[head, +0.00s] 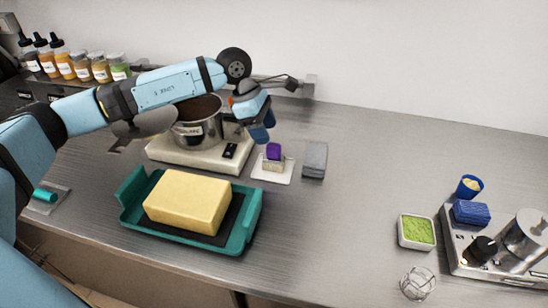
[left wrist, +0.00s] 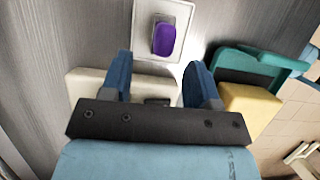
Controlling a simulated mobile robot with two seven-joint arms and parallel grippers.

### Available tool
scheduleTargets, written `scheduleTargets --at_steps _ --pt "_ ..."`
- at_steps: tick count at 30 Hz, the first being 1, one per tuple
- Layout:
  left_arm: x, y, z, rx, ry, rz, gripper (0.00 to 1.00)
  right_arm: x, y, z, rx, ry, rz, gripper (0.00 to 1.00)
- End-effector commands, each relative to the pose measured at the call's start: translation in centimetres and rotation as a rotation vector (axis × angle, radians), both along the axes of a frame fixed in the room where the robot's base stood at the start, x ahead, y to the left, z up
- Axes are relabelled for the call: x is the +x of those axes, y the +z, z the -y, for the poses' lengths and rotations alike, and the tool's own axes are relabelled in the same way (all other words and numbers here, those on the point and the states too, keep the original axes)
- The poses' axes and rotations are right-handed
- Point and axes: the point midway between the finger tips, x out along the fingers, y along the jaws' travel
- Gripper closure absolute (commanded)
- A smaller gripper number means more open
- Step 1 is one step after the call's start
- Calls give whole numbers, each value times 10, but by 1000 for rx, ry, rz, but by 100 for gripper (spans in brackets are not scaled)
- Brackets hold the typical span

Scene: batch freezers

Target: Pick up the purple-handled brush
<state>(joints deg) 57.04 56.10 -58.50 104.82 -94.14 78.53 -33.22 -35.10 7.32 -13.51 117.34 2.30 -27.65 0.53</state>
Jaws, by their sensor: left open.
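The purple-handled brush (head: 274,151) stands on a small white tray (head: 259,173) in the middle of the counter, purple handle up, with a pale block-like base. In the left wrist view the brush (left wrist: 164,39) shows beyond the fingertips, roughly centred between them. My left gripper (head: 264,128) is open and empty, above and just left of the brush, apart from it. Its two blue fingers show in the left wrist view (left wrist: 160,75). My right gripper is not in view.
A grey block (head: 315,160) stands close right of the brush. A steel pot (head: 198,130) on a cream scale (head: 187,157) is to the left. A teal tray (head: 240,238) with a yellow block is in front. The counter's middle right is clear.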

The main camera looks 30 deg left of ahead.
Motion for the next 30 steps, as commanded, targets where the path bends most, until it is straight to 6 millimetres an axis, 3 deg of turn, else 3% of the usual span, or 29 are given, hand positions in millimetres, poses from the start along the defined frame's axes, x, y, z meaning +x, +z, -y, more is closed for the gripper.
scheduleTargets --at_steps 8,16,23,26,30 --pt "0 -15 8 0 -1 0 45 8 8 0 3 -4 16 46" --pt "0 -50 25 -1 0 -1 45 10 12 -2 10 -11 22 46" --pt "1 -54 26 0 0 1 45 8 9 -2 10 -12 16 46" --pt "0 -54 26 0 0 1 63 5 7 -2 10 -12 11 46" --pt "0 -53 26 0 0 1 95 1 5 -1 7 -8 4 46"
